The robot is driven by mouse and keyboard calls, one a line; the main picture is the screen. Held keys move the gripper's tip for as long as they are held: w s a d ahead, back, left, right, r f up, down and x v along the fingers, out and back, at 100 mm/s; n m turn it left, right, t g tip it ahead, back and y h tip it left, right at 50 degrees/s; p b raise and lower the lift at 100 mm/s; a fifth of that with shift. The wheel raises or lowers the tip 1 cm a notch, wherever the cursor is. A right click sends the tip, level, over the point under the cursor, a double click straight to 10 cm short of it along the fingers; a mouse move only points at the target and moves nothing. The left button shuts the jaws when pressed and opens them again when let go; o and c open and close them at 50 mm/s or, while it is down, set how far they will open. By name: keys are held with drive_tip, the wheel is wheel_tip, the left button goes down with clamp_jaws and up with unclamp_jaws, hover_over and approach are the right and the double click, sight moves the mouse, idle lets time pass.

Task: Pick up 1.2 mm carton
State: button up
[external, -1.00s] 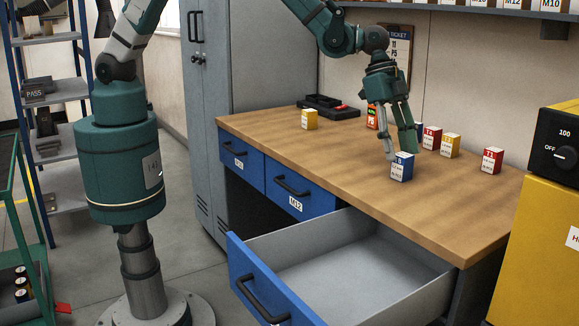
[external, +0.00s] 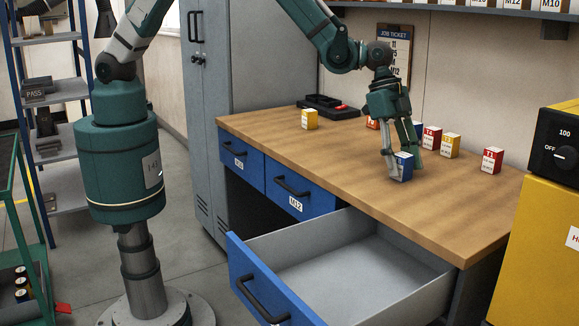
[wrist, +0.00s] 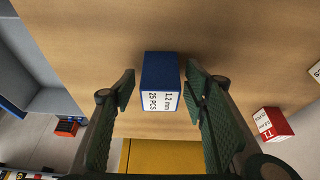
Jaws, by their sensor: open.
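The 1.2 mm carton (wrist: 160,85) is a small blue and white box; its label reads 1.2 mm, 25 PCS in the wrist view. It stands upright on the wooden bench top (external: 330,165), and it also shows in the external view (external: 404,167). My gripper (external: 402,163) is lowered over it, with one finger on each side. In the wrist view my gripper (wrist: 160,95) is open, with a gap between each finger pad and the carton. The fingers partly hide the carton in the external view.
A red carton (external: 492,160) stands to the right, with a yellow one (external: 450,145) and another red one (external: 431,137) close behind my gripper. A yellow carton (external: 309,119) and a black tray (external: 328,106) sit further left. An open drawer (external: 340,262) juts out below the bench's front.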

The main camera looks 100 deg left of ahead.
sight(404, 155)
drive_tip(key=shift+c, duration=0.7)
drive_tip(key=c, duration=0.9)
drive_tip(key=shift+r, duration=0.1)
drive_tip(key=shift+r, duration=4.95)
